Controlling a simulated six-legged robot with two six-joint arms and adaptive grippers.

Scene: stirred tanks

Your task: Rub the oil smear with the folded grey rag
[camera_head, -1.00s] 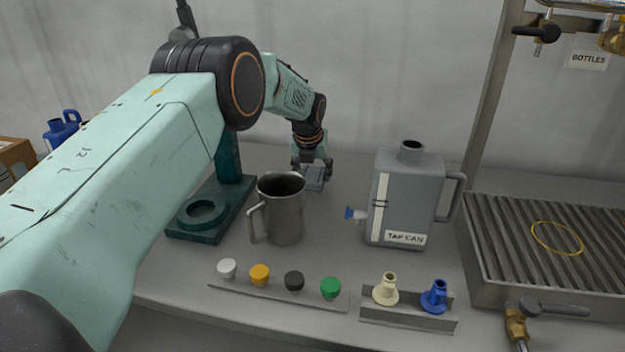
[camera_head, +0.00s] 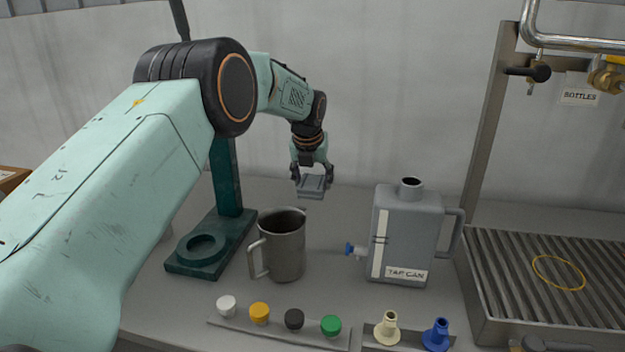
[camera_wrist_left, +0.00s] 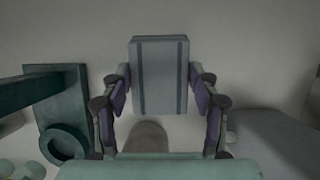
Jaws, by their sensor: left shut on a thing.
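The folded grey rag (camera_head: 312,187) is a flat grey block with darker stripes, held in my left gripper (camera_head: 312,178) above the back of the bench, behind the metal jug. In the left wrist view the rag (camera_wrist_left: 159,75) sits between the two fingers of the left gripper (camera_wrist_left: 160,95), which touch its sides. I cannot make out the oil smear in either view. My right gripper is not in view.
The metal jug (camera_head: 281,250) stands in front of the rag, the grey tap can (camera_head: 408,235) to its right. A green stand (camera_head: 205,245) is at left. Caps (camera_head: 294,318), nozzles (camera_head: 387,328) and a ribbed tray (camera_head: 490,290) are nearer. Bench between stand and can is clear behind the jug.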

